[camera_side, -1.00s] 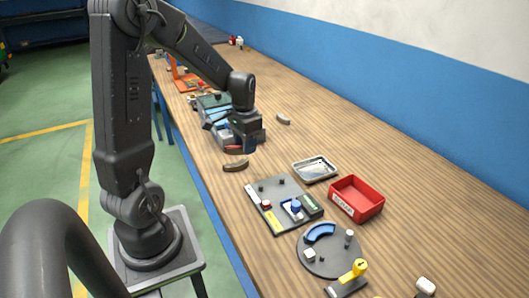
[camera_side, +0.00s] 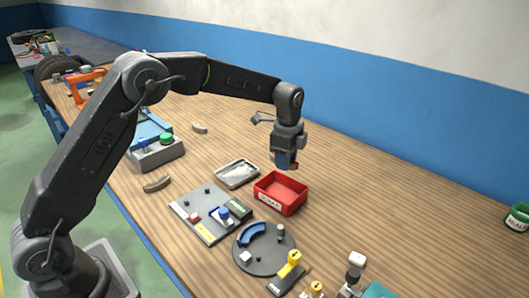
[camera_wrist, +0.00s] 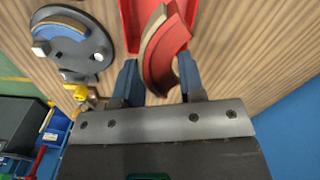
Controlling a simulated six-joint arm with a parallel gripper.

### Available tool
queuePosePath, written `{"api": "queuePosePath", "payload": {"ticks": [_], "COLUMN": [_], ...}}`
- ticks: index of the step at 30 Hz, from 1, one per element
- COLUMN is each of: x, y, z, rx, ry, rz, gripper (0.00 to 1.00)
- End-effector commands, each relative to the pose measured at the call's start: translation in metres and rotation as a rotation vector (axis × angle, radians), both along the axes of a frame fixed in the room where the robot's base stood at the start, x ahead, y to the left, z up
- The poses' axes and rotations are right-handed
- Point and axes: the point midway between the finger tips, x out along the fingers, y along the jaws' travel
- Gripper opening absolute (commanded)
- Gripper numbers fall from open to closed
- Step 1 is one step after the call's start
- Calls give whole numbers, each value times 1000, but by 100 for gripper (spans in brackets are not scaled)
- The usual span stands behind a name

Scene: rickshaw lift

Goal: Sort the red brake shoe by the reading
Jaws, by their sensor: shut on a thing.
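My gripper (camera_side: 285,164) points down above the table, over the back edge of the red bin (camera_side: 272,205). In the wrist view my gripper (camera_wrist: 158,82) is shut on the curved red brake shoe (camera_wrist: 170,58), which has a tan lining along one side. The shoe is held in the air between the blue fingers and overlaps part of the red bin (camera_wrist: 129,28) in that view. In the side view the shoe is mostly hidden by the fingers. The bin looks empty, with a white label on its front whose text I cannot read.
A metal tray (camera_side: 237,181) stands left of the bin. A grey board with knobs (camera_side: 209,231) and a round plate (camera_side: 262,265) with a blue shoe (camera_side: 252,234) lie in front. The table right of the bin is clear.

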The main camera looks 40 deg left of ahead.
Motion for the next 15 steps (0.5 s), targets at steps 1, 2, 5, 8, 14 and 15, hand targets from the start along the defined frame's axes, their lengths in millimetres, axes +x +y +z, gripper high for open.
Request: {"api": "queuePosePath", "payload": {"ticks": [1,2,5,8,14,15], "x": [1,1,1,0,1,1], "y": [-2,-2,-2,-1,-1,-1], "z": [-1,-2,-8,-17,-36,-40], "rx": [0,0,0,0,-1,-2], "ry": [-1,0,0,1,-1,-2], "rz": [-6,-8,-7,-6,-4,-4], "gripper": [9,9,9,9,9,9]}}
